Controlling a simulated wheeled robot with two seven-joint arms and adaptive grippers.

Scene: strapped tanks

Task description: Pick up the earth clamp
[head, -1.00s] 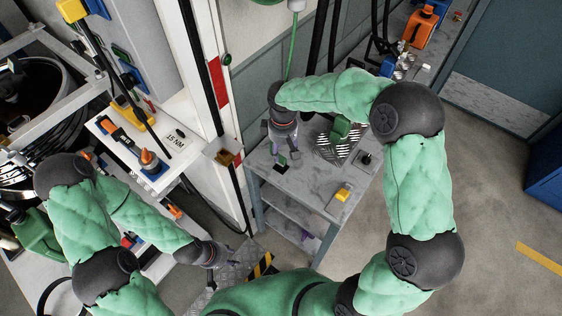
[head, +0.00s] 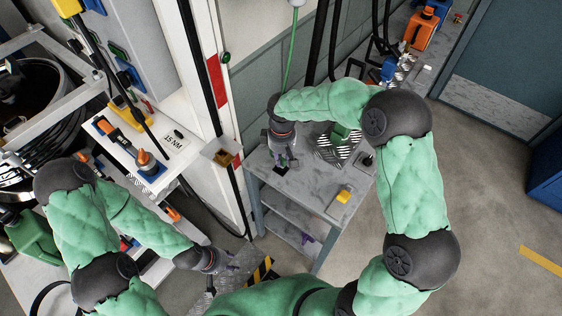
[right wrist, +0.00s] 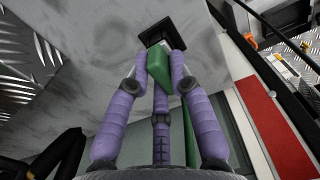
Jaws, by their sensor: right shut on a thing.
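The earth clamp (right wrist: 158,68) is a green piece between my right gripper's purple fingertips in the right wrist view. My right gripper (right wrist: 160,62) is shut on it, just by a small black square pad (right wrist: 168,30) on the grey table top. A green strip runs down from the clamp behind the fingers. In the head view my right gripper (head: 283,162) is over the left end of the grey table (head: 310,185), and its fingers mostly hide the clamp. My left gripper (head: 228,264) hangs low left of the table, apart from it; its opening is too small to judge.
A green object (head: 342,134) on a ribbed metal plate, a small black block (head: 367,160) and a yellow block (head: 344,194) are on the table. A white post (head: 205,85) stands to its left. A white shelf (head: 170,140) with tools is further left.

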